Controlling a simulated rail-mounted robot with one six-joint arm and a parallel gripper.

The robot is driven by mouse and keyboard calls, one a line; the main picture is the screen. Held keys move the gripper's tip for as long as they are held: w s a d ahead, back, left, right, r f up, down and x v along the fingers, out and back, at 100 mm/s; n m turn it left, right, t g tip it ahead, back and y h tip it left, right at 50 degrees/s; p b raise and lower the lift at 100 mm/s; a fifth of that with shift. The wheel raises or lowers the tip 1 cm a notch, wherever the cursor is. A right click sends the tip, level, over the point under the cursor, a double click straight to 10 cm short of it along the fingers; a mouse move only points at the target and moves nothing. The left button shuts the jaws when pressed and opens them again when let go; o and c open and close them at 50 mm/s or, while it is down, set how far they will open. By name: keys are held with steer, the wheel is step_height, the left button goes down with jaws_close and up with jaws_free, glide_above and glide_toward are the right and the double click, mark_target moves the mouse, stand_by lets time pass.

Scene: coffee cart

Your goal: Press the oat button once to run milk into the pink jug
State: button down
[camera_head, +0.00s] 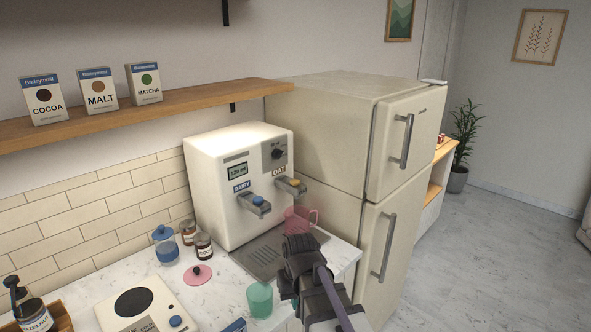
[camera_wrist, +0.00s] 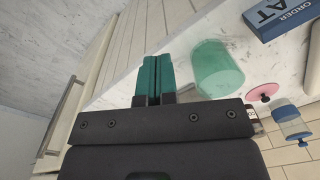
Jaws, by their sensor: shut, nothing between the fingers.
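The white milk dispenser (camera_head: 225,185) stands on the counter against the tiled wall. Its oat button (camera_head: 294,182) is a yellow-orange cap on the right-hand spout, under the OAT label. The blue dairy button (camera_head: 258,200) is on the left spout. The pink jug (camera_head: 298,216) is translucent and stands upright below the oat spout; my gripper partly hides its lower part. My gripper (camera_head: 298,244) is in front of and below the jug, apart from the oat button. In the wrist view its teal fingers (camera_wrist: 153,78) are together with nothing between them.
A green cup (camera_head: 260,300) stands left of my gripper. A pink lid (camera_head: 198,275), jars (camera_head: 203,246) and a scale (camera_head: 142,303) are further left. The fridge (camera_head: 340,150) closes off the right side. A shelf (camera_head: 180,106) overhangs the counter.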

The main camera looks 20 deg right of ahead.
steer(key=w+d+r+m+t+y+p, duration=0.1)
steer(key=w+d+r+t+y+p, duration=0.1)
steer(key=w+d+r+p, duration=0.65)
steer(key=w+d+r+m+t+y+p, duration=0.1)
steer(key=w+d+r+t+p, duration=0.15)
steer(key=w+r+p, duration=0.85)
step_height(320, 180, up, 5)
steer(key=t+y+b, duration=0.1)
steer(key=t+b, duration=0.1)
steer(key=t, duration=0.1)
glide_above(296, 181)
steer(key=shift+w+d+r, duration=0.1)
steer(key=shift+d+r, duration=0.05)
steer(key=shift+r, duration=0.2)
steer(key=shift+f, duration=0.1)
step_height(296, 181, down, 9)
steer(key=b, duration=0.9)
steer(key=shift+f+b, duration=0.25)
steer(key=shift+b, duration=0.15)
